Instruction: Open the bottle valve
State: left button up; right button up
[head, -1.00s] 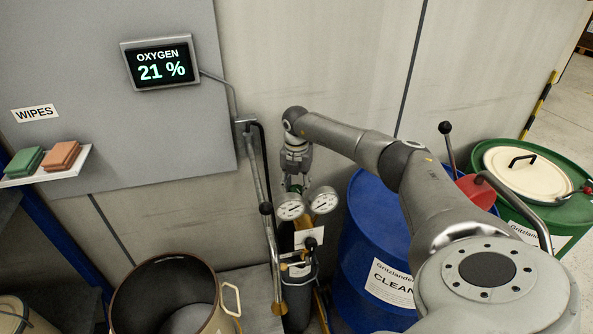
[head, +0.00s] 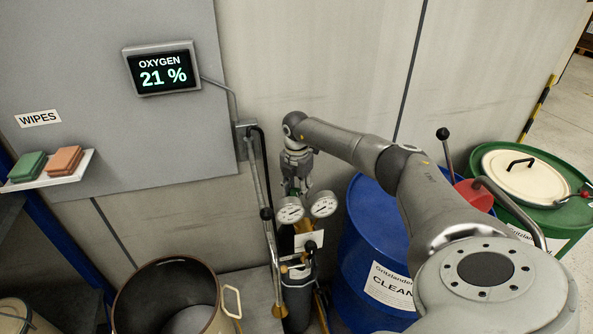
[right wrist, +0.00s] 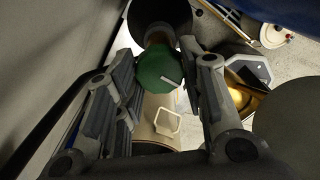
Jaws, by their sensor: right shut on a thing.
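The gas bottle (head: 297,292) stands upright against the wall, with two round gauges (head: 290,209) at its top. My right gripper (head: 297,186) reaches down over the bottle's top, just behind the gauges. In the right wrist view, the green valve handwheel (right wrist: 157,68) with a pale mark sits between the two fingers of my right gripper (right wrist: 165,72), which is shut on it. In the head view the handwheel is mostly hidden by the gripper and gauges. My left gripper is not in view.
A blue drum (head: 372,240) stands right of the bottle, and a green drum (head: 560,190) with a cream lid farther right. An open brown-rimmed bin (head: 125,305) is at lower left. A lever pipe (head: 262,185) runs close left of the bottle. The wall display (head: 162,70) reads oxygen 21 %.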

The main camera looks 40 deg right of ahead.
aim_at(297, 192)
jog(key=o, duration=1)
jog(key=shift+o, duration=0.2)
notch_tip(297, 192, up, 12)
